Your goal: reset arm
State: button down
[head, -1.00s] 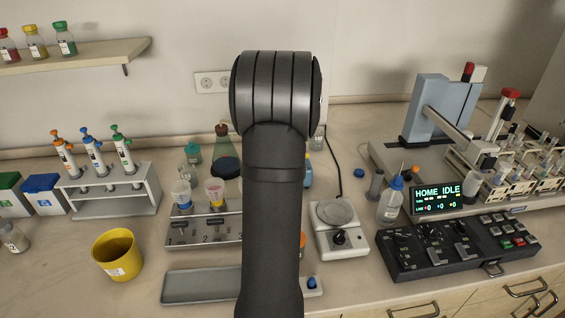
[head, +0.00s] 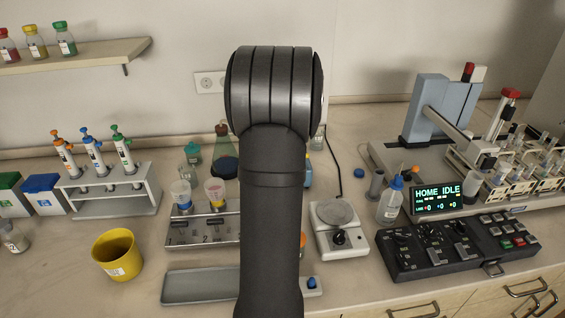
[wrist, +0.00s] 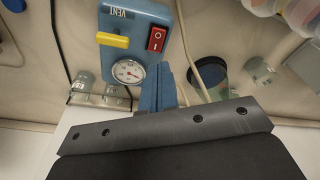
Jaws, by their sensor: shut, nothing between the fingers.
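My gripper (wrist: 160,84) shows in the wrist view as two narrow blue-grey fingers side by side beyond a dark bar. It is shut with nothing between the fingers. In the head view my own arm hides it. In the wrist view the fingers stand in front of or beside a blue unit (wrist: 165,60) with a VENT label, a yellow lever (wrist: 112,40), a red switch (wrist: 157,39) and a round gauge (wrist: 130,72). I cannot tell how far the fingers are from it.
In the head view a pipette rack (head: 108,190) and yellow cup (head: 117,257) stand left. A grey tray (head: 198,287) lies in front. A small scale (head: 340,230) is right of my arm, and a control panel (head: 455,245) and sampler (head: 425,115) are farther right.

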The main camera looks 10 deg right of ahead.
notch_tip(320, 180, down, 7)
jog(key=shift+f, duration=0.1)
dwell(0.5)
jog(key=shift+r, duration=4.35)
jog(key=s+a+f+n, duration=0.1)
jog(key=s+a, duration=0.1)
jog(key=a, duration=0.7)
jog(key=s+a+f+n, duration=0.1)
jog(key=s+a, duration=0.1)
jog(key=a, duration=0.7)
jog(key=shift+a+h, duration=0.15)
jog(key=shift+h, duration=0.25)
